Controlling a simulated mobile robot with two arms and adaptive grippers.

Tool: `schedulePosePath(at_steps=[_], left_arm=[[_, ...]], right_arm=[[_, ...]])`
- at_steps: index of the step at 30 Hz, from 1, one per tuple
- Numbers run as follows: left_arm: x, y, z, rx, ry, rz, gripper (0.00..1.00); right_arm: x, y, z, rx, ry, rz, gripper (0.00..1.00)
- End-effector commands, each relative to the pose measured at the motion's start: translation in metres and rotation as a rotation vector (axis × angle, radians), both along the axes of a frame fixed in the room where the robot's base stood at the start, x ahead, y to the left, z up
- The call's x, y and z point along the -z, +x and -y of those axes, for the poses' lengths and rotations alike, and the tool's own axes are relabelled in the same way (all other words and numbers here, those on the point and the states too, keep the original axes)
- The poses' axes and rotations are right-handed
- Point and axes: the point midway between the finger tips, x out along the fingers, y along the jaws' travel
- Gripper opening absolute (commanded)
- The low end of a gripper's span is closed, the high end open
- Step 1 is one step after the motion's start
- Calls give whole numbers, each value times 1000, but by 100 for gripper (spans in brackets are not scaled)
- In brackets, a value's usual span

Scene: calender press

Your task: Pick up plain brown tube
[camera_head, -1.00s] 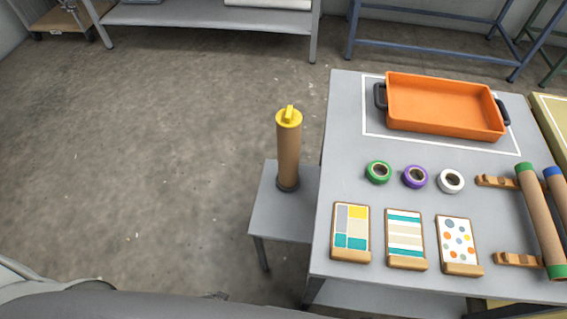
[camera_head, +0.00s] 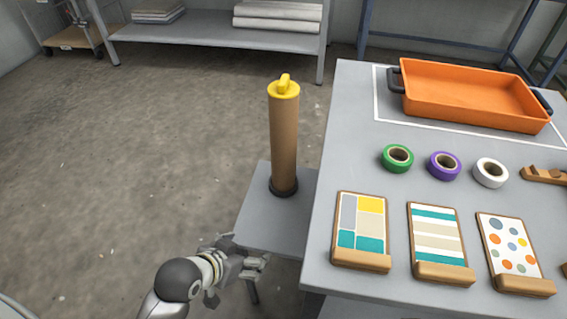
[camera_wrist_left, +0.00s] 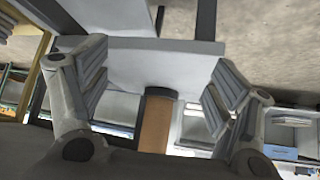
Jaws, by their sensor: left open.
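The plain brown tube (camera_head: 284,140) stands upright on a small grey side table (camera_head: 262,222), left of the main table. It has a yellow cap with a raised grip on top and a dark base ring. My left gripper (camera_head: 258,262) is low at the side table's front edge, nearer to me than the tube and apart from it. In the left wrist view, its two fingers (camera_wrist_left: 155,80) are spread wide. The tube (camera_wrist_left: 155,125) shows between them there with its dark base ring, and nothing is held. My right gripper is not in view.
The main grey table (camera_head: 355,125) stands close on the tube's right. It carries an orange tray (camera_head: 470,95), green (camera_head: 397,158), purple (camera_head: 443,166) and white (camera_head: 490,172) tape rolls, and pattern cards on wooden stands (camera_head: 437,243). Open floor (camera_head: 150,160) lies left of the tube.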

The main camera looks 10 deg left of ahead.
Motion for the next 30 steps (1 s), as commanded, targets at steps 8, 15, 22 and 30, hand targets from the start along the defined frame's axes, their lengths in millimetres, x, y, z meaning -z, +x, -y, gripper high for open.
schedulePosePath(at_steps=[8, 15, 22, 30], left_arm=[[-86, 97, 20, 54, -153, 490, 83], [-142, 136, 10, 14, -224, 757, 83], [-155, 155, 9, -5, -242, 821, 83], [-155, 189, 20, -5, -241, 820, 83]], right_arm=[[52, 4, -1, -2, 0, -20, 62], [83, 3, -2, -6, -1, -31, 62], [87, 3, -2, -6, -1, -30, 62], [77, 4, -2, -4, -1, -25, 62]])
